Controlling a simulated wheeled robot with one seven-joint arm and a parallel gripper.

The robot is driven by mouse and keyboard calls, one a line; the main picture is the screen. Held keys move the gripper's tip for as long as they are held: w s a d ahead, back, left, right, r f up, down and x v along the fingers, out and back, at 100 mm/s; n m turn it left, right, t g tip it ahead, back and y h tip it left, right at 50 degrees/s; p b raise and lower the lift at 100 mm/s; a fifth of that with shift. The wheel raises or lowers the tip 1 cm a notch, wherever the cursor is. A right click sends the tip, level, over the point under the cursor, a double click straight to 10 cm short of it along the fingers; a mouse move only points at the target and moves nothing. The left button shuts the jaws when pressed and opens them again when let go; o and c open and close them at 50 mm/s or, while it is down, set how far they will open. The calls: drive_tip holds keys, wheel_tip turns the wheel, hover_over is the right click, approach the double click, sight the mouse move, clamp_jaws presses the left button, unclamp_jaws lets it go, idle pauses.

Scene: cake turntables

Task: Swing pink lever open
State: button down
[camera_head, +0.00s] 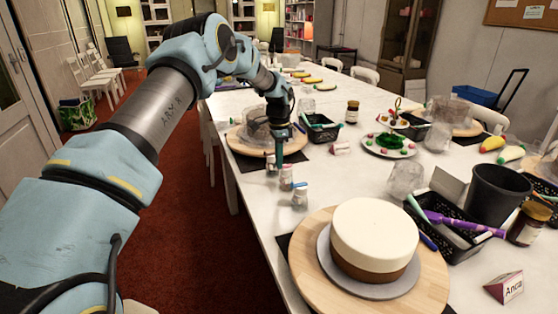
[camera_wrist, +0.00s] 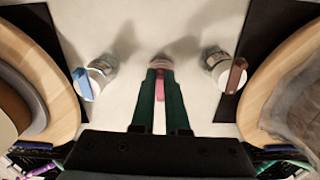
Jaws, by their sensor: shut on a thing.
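The pink lever (camera_wrist: 160,88) shows between my gripper's green fingers in the wrist view, with pink also visible at their tips. My gripper (camera_wrist: 160,72) is shut on it, pointing down. In the head view my gripper (camera_head: 281,163) is over the small white fitting (camera_head: 286,180) in the middle of a row along the table's left edge. The fitting below the lever is mostly hidden by the fingers in the wrist view. How far the lever is turned cannot be told.
A fitting with a blue lever (camera_wrist: 84,85) stands left and one with a brown lever (camera_wrist: 236,76) right, both close to the fingers. A cake (camera_head: 375,235) on a wooden turntable (camera_head: 430,285) stands in front. Another wooden turntable (camera_head: 243,146) is behind.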

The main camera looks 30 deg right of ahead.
drive_tip(key=shift+s, duration=0.1)
drive_tip(key=s+d+n+b, duration=0.1)
drive_tip(key=s+d+n, duration=0.1)
drive_tip(key=n, duration=0.7)
drive_tip(key=s+d+n+b, duration=0.2)
drive_tip(key=n, duration=0.7)
drive_tip(key=shift+s+d+n, duration=0.3)
drive_tip(key=shift+d+n, duration=0.05)
drive_tip(key=shift+n, duration=0.05)
idle(0.5)
drive_tip(key=c, duration=0.9)
unclamp_jaws()
